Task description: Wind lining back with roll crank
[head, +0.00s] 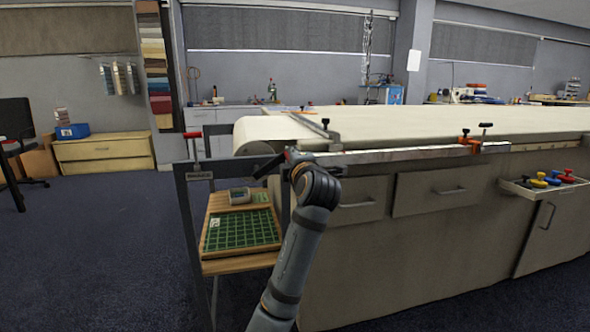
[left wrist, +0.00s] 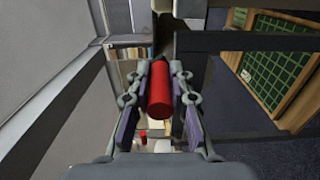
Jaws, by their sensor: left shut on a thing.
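In the left wrist view, my left gripper (left wrist: 158,92) is shut on a red cylindrical handle (left wrist: 159,88), which lies between its two fingers. I take this handle to be the grip of the roll crank. In the head view, my left gripper (head: 284,163) is at the right side of the dark roll frame (head: 225,166), and my own wrist hides most of the crank. The cream lining (head: 400,124) covers the long table and curves down over its left end (head: 252,133). My right gripper is not in view.
A red-topped lever (head: 193,135) stands on the frame's left post. A wooden shelf (head: 222,268) below carries a green gridded mat (head: 241,231) and a small grey device (head: 239,196). Clamps (head: 470,145) sit along the table's front edge.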

